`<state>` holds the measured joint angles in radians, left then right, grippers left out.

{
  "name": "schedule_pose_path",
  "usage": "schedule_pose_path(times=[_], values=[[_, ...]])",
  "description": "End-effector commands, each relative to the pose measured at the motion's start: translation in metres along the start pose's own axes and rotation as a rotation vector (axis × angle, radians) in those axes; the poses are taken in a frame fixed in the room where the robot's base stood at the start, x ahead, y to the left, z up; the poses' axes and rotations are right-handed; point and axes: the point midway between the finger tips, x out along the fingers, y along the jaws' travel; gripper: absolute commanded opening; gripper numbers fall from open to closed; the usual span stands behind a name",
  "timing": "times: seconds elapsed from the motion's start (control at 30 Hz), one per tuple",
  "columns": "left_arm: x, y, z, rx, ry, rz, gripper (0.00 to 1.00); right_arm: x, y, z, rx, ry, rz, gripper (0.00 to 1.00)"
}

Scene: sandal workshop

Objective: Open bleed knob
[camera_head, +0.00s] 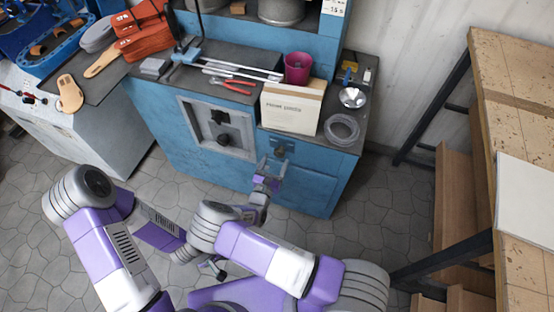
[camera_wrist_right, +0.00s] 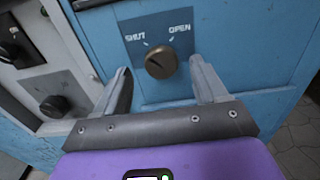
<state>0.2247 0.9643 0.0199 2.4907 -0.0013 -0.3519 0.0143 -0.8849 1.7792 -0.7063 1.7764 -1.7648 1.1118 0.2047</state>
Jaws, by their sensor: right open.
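The bleed knob (camera_wrist_right: 161,62) is a round brass-coloured knob on a blue panel, with the words SHUT at its upper left and OPEN at its upper right. Which word it points to is hard to tell. In the head view its small plate (camera_head: 283,147) shows on the blue cabinet front, mostly too small to read. My right gripper (camera_head: 268,178) is just in front of and below it. In the wrist view its open fingers (camera_wrist_right: 162,82) stand on either side of the knob, apart from it and empty. My left gripper (camera_head: 216,268) is partly hidden behind my arms.
The blue cabinet (camera_head: 165,115) has a grey recessed panel (camera_head: 220,128) with dark knobs left of the bleed knob. On its top stand a carton (camera_head: 292,107), a magenta cup (camera_head: 298,68) and a metal funnel (camera_head: 352,97). A wooden shelf unit (camera_head: 515,65) stands at right.

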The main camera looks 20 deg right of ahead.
Motion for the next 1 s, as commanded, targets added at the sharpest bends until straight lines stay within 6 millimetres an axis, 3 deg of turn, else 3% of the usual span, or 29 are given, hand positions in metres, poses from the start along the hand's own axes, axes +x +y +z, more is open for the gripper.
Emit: schedule_pose_path(times=[0.2, 0.5, 0.87, 1.0], values=[[0.007, -0.003, 0.0, 0.0, 0.0, 0.0, 0.0, 0.023, -0.001, -0.001, 0.001, 0.001, -0.003, 0.72], [0.007, -0.003, 0.0, 0.0, 0.0, 0.0, 0.0, 0.026, -0.001, 0.0, 0.001, 0.002, -0.003, 0.72], [0.007, -0.003, 0.0, 0.0, 0.0, 0.0, 0.0, 0.025, -0.001, 0.0, 0.001, 0.002, -0.003, 0.18], [0.007, -0.003, 0.0, 0.0, 0.0, 0.0, 0.0, 0.025, -0.001, 0.0, 0.005, 0.002, -0.003, 0.18]])
